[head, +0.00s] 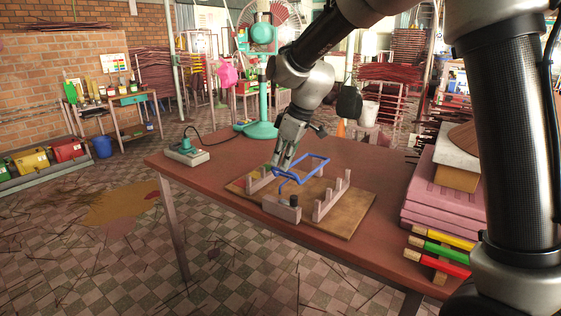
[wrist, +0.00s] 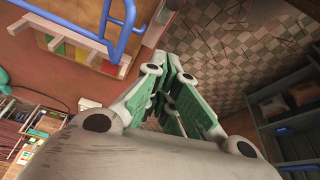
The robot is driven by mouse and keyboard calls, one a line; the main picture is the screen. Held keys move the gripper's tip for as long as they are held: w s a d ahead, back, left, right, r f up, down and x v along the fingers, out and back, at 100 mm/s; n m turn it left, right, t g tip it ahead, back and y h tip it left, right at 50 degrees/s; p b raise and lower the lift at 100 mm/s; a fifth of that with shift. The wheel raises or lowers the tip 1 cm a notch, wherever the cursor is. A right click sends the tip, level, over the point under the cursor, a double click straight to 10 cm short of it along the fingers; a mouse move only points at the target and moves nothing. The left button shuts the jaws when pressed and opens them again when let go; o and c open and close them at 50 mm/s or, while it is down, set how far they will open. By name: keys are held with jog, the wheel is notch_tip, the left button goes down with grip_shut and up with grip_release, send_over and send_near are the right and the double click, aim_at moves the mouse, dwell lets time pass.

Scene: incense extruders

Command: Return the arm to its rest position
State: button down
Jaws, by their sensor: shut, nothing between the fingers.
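My gripper (head: 283,165) hangs over the brown table, pointing down, just behind and left of a blue bar frame (head: 305,168). In the wrist view my gripper (wrist: 182,72) has its fingers close together, with nothing held. The blue frame sits in a wooden fixture with grey uprights (head: 331,197) on a wooden board (head: 345,222). In the wrist view the blue frame (wrist: 115,45) is at the upper left, apart from the fingers. In the head view I cannot tell whether the fingertips touch the fixture.
A teal-and-grey device (head: 186,152) with a black cable lies at the table's left end. A green stand base (head: 261,130) is behind the gripper. Pink stacked slabs (head: 440,205) and coloured bars (head: 440,250) occupy the right side. The table's front left (head: 205,180) is clear.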

jog(key=s+d+r+m+t+h, duration=0.1)
jog(key=s+d+m, duration=0.3)
jog(key=s+d, duration=0.5)
jog(key=s+d+r+m+h, duration=0.1)
jog(key=s+d+r+m, duration=0.3)
jog(key=s+d, duration=0.6)
jog(key=s+d+r+m+t+h, duration=0.1)
jog(key=s+d+r+m, duration=0.2)
jog(key=s+d, duration=0.7)
jog(key=shift+d+m+t+h, duration=0.3)
jog(key=shift+d+m, duration=0.6)
jog(key=shift+d, duration=0.25)
jog(key=c, duration=2.2)
grip_release()
